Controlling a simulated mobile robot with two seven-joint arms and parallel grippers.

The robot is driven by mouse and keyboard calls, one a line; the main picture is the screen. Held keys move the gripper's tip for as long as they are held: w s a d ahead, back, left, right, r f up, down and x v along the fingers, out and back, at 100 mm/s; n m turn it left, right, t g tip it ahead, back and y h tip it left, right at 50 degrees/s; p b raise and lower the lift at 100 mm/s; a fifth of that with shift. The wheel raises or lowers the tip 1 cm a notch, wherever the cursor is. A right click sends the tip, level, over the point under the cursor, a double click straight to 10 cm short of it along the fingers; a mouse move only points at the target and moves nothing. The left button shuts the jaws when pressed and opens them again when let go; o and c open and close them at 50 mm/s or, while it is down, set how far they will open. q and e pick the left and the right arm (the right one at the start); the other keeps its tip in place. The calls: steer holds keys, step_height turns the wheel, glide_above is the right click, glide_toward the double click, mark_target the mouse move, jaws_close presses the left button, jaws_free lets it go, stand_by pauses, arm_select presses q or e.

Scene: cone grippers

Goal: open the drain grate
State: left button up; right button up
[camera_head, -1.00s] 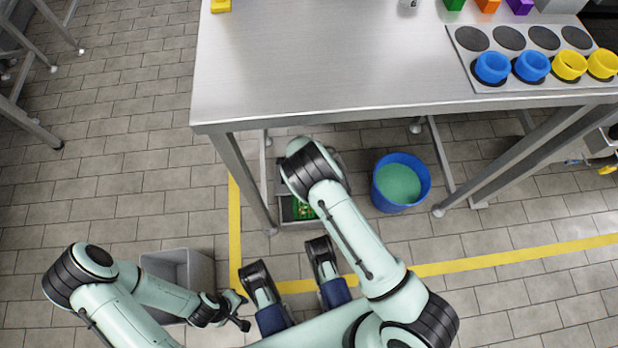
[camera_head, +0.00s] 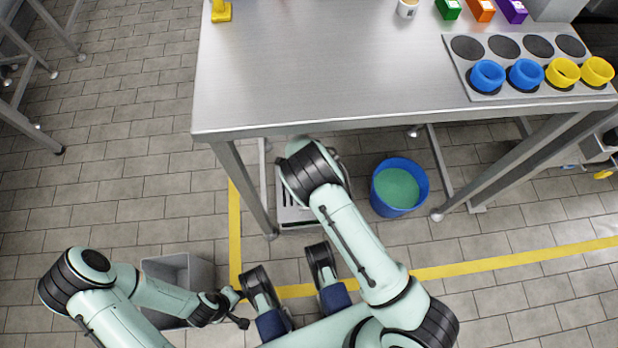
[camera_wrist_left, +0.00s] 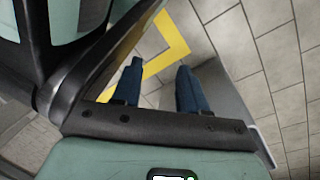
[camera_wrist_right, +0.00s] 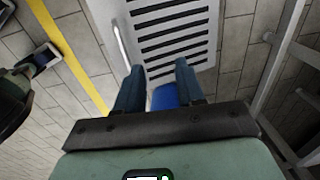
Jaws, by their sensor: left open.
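The drain grate (camera_head: 293,216) lies in the floor under the table, partly hidden by my right arm. It is pale with dark slots, and it fills the top of the right wrist view (camera_wrist_right: 172,38), where a light bar runs along its left edge. My right gripper (camera_wrist_right: 159,76) has its fingers apart near the grate, with the blue bucket (camera_wrist_right: 165,97) visible between them and nothing seen held; the arm hides it in the head view. My left gripper (camera_head: 240,306) is open and empty beside the grey bin (camera_head: 193,268). Its fingers show apart in the left wrist view (camera_wrist_left: 160,70).
The blue bucket (camera_head: 399,207) of green liquid stands just right of the grate. The metal table (camera_head: 320,85) overhangs it, with a leg (camera_head: 243,185) at the left. A yellow floor line (camera_head: 470,265) crosses in front. Open floor lies to the left.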

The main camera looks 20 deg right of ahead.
arm_select(q)
steer(key=shift+w+d+r+t+p, duration=0.1)
steer(key=shift+w+r+t+p, duration=0.15)
steer(key=shift+w+r, duration=0.35)
steer(key=shift+w+d+r+t+p, duration=0.1)
steer(key=shift+w+r+t+p, duration=0.2)
steer(key=shift+w, duration=0.35)
arm_select(e)
steer(key=shift+s+r, duration=0.2)
steer(key=shift+r, duration=1.6)
